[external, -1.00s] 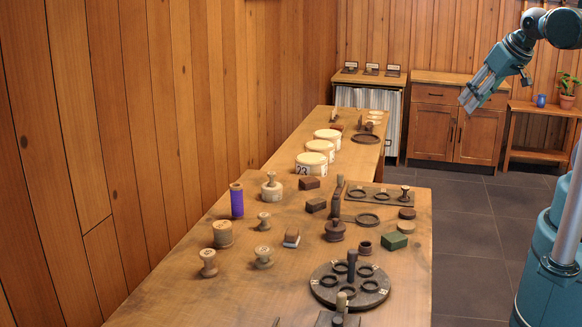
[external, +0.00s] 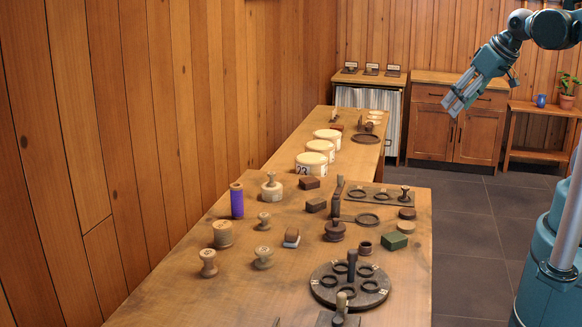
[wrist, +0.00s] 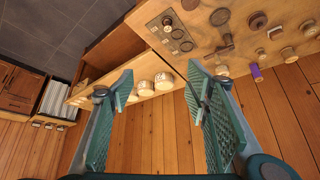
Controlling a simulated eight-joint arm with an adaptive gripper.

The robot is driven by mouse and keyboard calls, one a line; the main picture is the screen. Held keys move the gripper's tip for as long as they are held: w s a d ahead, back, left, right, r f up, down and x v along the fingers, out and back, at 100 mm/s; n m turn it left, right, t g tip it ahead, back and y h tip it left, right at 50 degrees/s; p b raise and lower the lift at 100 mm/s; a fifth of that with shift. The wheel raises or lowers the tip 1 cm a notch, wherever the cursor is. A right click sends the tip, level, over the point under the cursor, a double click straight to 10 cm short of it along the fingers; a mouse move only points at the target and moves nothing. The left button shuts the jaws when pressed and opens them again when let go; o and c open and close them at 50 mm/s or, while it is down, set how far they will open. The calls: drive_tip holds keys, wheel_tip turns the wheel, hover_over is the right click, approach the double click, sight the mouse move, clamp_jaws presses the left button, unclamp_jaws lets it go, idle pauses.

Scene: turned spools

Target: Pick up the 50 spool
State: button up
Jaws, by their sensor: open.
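Several pale turned wooden spools stand on the near table: one at the front left (external: 208,262), a low one beside it (external: 263,257), a wide one (external: 222,234) and a small one (external: 264,221). A spool wound with purple thread (external: 237,201) stands behind them; it also shows in the wrist view (wrist: 256,73). I cannot read a 50 on any spool. My gripper (external: 449,106) is open and empty, raised in the air right of the tables, well away from the spools. In the wrist view its fingers (wrist: 160,88) are spread apart.
A dark round stand with rings and a post (external: 349,297) sits at the table's front right. Dark wooden pieces, a green block (external: 394,241) and a ringed board (external: 381,201) crowd the right side. Drum-like pots (external: 311,164) stand farther back. A plank wall borders the left.

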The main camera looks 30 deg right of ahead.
drive_tip(key=w+a+f+n+g+y+b, duration=0.1)
drive_tip(key=w+a+f+n+y+b, duration=0.2)
drive_tip(key=a, duration=0.4)
drive_tip(key=w+a+f+n+g+y+b, duration=0.1)
drive_tip(key=w+a+f+n, duration=0.1)
drive_tip(key=w+a, duration=0.35)
drive_tip(key=n+g+y+b, duration=0.7)
drive_tip(key=n+g+b, duration=0.3)
drive_tip(key=n, duration=0.5)
approach(267, 248)
drive_tip(key=shift+s+a+f+t+b, duration=0.25)
drive_tip(key=shift+s+a+b, duration=0.1)
drive_tip(key=shift+a, duration=0.15)
drive_tip(key=shift+s+a+f+t+b, duration=0.2)
drive_tip(key=shift+a+f+b, duration=0.15)
drive_tip(key=shift+a, duration=0.2)
drive_tip(key=shift+s+a+f+n, duration=0.15)
drive_tip(key=shift+a+n, duration=0.1)
drive_tip(key=shift+n, duration=0.15)
drive_tip(key=shift+x, duration=0.85)
drive_tip(key=shift+s+a+f, duration=0.1)
drive_tip(key=shift+s+a, duration=0.1)
drive_tip(key=shift+a, duration=0.25)
drive_tip(key=shift+a+b, duration=0.1)
drive_tip(key=shift+b, duration=0.2)
